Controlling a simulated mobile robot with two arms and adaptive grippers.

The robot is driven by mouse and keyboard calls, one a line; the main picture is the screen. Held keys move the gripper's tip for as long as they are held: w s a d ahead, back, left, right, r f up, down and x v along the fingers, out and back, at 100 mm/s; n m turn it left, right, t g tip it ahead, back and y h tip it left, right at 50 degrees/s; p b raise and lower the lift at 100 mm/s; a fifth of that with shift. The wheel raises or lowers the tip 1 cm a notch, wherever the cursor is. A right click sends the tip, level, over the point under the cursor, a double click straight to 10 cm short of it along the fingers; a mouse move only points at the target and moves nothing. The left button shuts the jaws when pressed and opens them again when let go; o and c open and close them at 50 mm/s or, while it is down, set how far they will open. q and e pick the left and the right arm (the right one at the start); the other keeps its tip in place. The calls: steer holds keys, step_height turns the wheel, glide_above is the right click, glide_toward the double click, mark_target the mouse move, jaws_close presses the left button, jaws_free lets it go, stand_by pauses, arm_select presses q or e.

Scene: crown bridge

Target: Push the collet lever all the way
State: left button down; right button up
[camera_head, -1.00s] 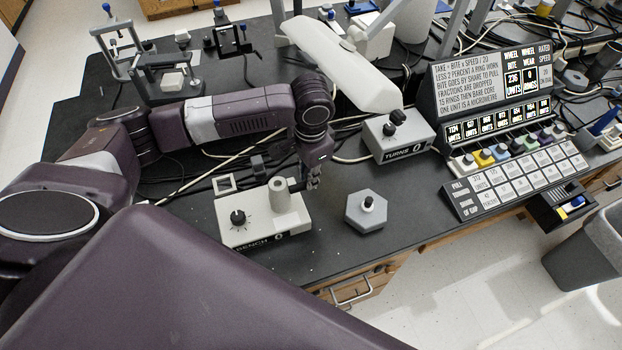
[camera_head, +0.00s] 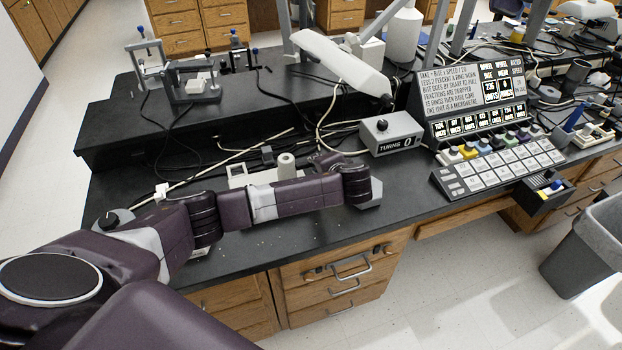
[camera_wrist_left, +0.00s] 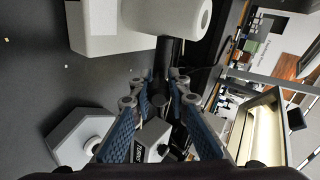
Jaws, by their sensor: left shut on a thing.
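The pale bench unit with its upright grey cylinder (camera_head: 286,165) stands on the black bench, mostly hidden behind my left arm in the head view. In the left wrist view the unit's pale body (camera_wrist_left: 98,30) and the cylinder (camera_wrist_left: 165,15) fill the top. A dark rod, apparently the collet lever (camera_wrist_left: 170,50), shows beside the cylinder. My left gripper (camera_wrist_left: 165,78) has its blue fingers around a dark part there and is shut on it; their exact contact is hard to see. In the head view the gripper (camera_head: 324,160) is mostly hidden. The right gripper is not in view.
A grey hexagonal block (camera_wrist_left: 85,135) lies close to the left fingers. The turns box (camera_head: 390,133), reading 0, and a sign with a button panel (camera_head: 497,165) stand to the right. A white lamp-like arm (camera_head: 340,65) hangs over cables behind.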

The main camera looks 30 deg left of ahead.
arm_select(q)
steer(key=shift+s+d+f+t+y+b, duration=0.15)
steer(key=shift+f+t+y+b, duration=0.15)
steer(key=shift+f, duration=0.2)
steer(key=shift+b, duration=0.3)
steer(key=shift+f+t+y+b, duration=0.15)
steer(key=shift+t+y+b, duration=0.15)
steer(key=shift+t+y, duration=0.1)
steer(key=shift+t+y+b, duration=0.3)
steer(key=shift+b, duration=0.05)
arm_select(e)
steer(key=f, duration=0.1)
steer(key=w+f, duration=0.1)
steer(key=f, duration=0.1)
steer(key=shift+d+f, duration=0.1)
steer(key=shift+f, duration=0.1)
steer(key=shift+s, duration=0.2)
arm_select(q)
steer(key=c, duration=1.8)
jaws_free()
steer(key=shift+c, duration=0.2)
